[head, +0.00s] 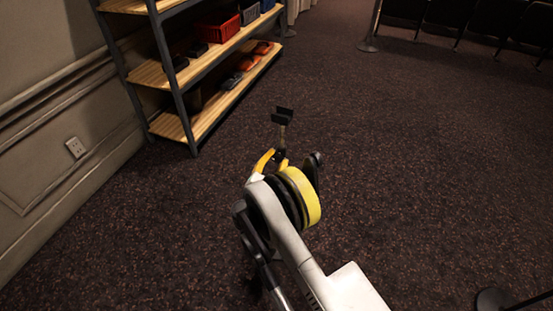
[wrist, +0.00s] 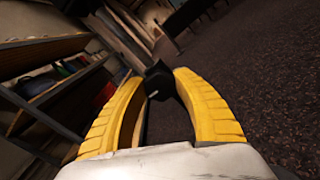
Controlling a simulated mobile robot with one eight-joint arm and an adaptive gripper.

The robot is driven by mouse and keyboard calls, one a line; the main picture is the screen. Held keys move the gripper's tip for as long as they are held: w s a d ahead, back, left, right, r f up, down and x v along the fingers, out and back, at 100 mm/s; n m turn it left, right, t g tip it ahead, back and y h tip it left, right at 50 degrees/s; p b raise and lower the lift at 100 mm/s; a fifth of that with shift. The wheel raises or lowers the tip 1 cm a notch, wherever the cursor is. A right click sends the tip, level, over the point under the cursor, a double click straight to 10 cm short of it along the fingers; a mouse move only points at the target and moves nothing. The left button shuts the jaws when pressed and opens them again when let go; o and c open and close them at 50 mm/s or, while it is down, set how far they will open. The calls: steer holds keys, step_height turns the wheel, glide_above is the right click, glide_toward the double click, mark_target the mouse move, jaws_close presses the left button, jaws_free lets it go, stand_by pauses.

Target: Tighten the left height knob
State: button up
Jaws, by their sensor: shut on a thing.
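A black knob (wrist: 158,82) with a small pale mark sits between the yellow fingertips of my gripper (wrist: 156,76) in the wrist view. The fingers are shut on it from both sides. In the head view my gripper (head: 273,157) is at a thin upright post (head: 283,133) topped by a dark U-shaped bracket (head: 283,113). The knob is small and dark there, largely merged with the fingers. The lower part of the post is hidden behind my arm. Only this one knob can be made out.
A metal shelf unit with wooden boards (head: 222,95) stands at the upper left against the wall, holding bins and dark and orange items. A round stand base (head: 493,299) is at the lower right. The dark carpet (head: 420,170) to the right is clear.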

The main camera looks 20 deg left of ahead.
steer(key=m, duration=0.4)
steer(key=shift+m, duration=0.3)
steer(key=m, duration=0.3)
steer(key=shift+d+m, duration=0.1)
steer(key=shift+m, duration=0.3)
steer(key=m, duration=0.4)
steer(key=shift+f, duration=0.1)
steer(key=m, duration=0.4)
steer(key=shift+m, duration=0.4)
steer(key=o, duration=1.2)
steer(key=shift+w, duration=0.1)
